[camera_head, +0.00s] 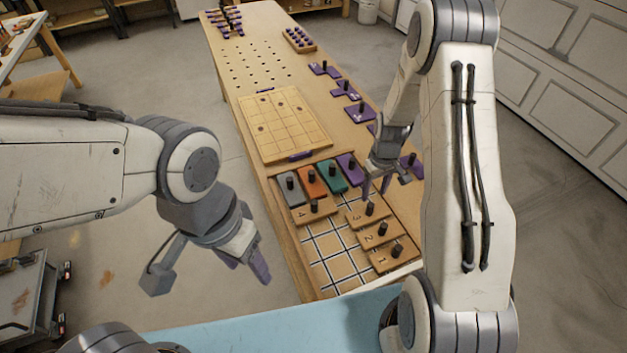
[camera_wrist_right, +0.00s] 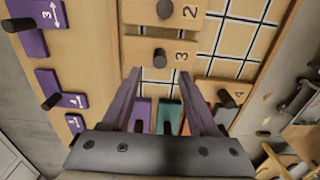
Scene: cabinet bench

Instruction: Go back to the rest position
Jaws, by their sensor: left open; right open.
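My left gripper (camera_head: 254,268) hangs over the floor to the left of the bench, open and empty. My right gripper (camera_head: 375,190) is above the bench near the purple block and the tile numbered 3. In the right wrist view its two purple fingers (camera_wrist_right: 165,95) are spread apart with nothing between them. The wooden tile numbered 3 (camera_wrist_right: 160,52) lies just beyond the fingertips, apart from them. Part of my right arm hides some of the bench's right side.
The long bench (camera_head: 262,181) holds a white-lined grid (camera_head: 335,268). Wooden numbered tiles (camera_head: 380,233) and grey, orange, teal (camera_head: 331,177) and purple blocks with black knobs stand around it. Purple pieces (camera_head: 345,89) line the right edge. A wooden board (camera_head: 283,128) lies behind.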

